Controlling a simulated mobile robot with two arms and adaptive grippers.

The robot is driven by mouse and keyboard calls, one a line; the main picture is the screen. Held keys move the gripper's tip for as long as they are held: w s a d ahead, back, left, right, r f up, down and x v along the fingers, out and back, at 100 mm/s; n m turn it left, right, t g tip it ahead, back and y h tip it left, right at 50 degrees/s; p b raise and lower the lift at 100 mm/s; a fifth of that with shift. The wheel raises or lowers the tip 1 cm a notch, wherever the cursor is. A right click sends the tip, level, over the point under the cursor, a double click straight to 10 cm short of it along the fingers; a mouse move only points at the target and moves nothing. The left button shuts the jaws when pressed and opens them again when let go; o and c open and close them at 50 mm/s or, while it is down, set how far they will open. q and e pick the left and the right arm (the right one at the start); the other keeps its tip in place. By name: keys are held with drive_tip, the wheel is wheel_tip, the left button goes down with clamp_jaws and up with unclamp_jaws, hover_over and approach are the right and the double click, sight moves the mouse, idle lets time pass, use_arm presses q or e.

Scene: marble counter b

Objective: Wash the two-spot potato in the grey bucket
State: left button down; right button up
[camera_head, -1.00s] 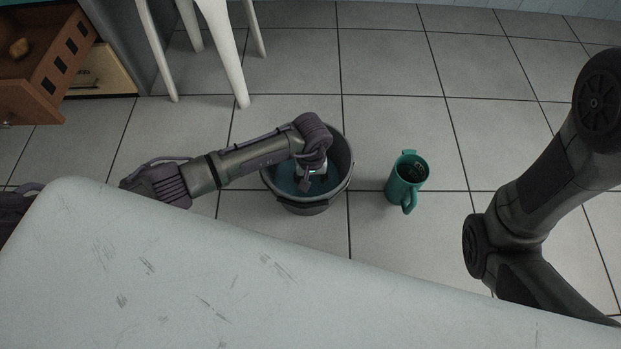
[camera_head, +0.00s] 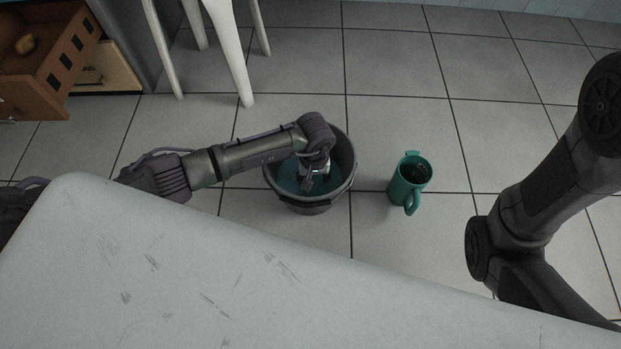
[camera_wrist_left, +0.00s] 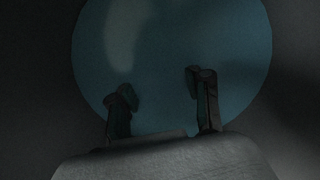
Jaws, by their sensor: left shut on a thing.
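The grey bucket (camera_head: 310,208) stands on the floor with blue water (camera_head: 288,180) in it. My left arm reaches into it from the left. My left gripper (camera_head: 316,180) points down inside the bucket. In the left wrist view the fingers of my left gripper (camera_wrist_left: 163,92) stand apart over the round blue water, their tips at or in it. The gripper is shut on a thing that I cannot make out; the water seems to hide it. No potato shows in the bucket, and no spots can be read. My right arm is at the right, its gripper out of the picture.
A green mug (camera_head: 409,182) with dark contents stands right of the bucket. A brown potato-like thing (camera_head: 26,44) lies in the open wooden drawer (camera_head: 78,42) at the upper left. White chair legs (camera_head: 229,55) stand behind the bucket. The scratched white counter (camera_head: 190,265) fills the front.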

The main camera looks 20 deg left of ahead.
idle(0.4)
use_arm(q)
drive_tip(key=shift+s+a, duration=0.1)
drive_tip(key=shift+a, duration=0.4)
drive_tip(key=shift+d, duration=0.1)
drive_tip(key=shift+d, duration=0.45)
